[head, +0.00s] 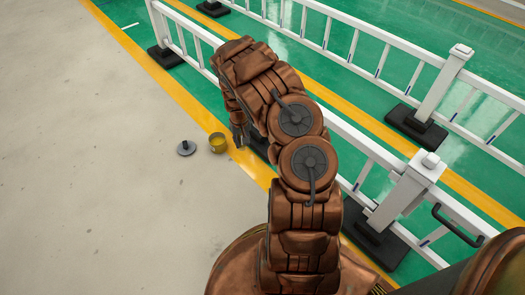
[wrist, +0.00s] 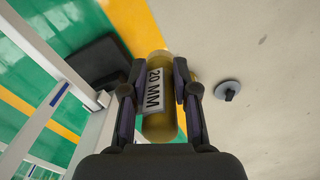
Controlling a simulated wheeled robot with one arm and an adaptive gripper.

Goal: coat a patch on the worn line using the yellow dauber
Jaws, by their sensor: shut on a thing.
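My gripper (wrist: 159,70) is shut on the yellow dauber (wrist: 160,122), a short yellow cylinder with a white "20 MM" label. In the head view the dauber (head: 217,144) looks about upright at the grey-floor side of the yellow line (head: 185,97). My gripper (head: 237,137) is at its right, partly hidden by my arm. I cannot tell whether the dauber touches the floor. In the wrist view the line (wrist: 131,22) runs behind the dauber. My arm and the dauber hide part of it, and I cannot make out a worn patch.
A grey disc with a knob (head: 186,148) lies on the grey floor left of the dauber; the wrist view shows it too (wrist: 228,90). White railings (head: 375,160) on black feet (head: 166,55) stand right of the line. The grey floor at left is clear.

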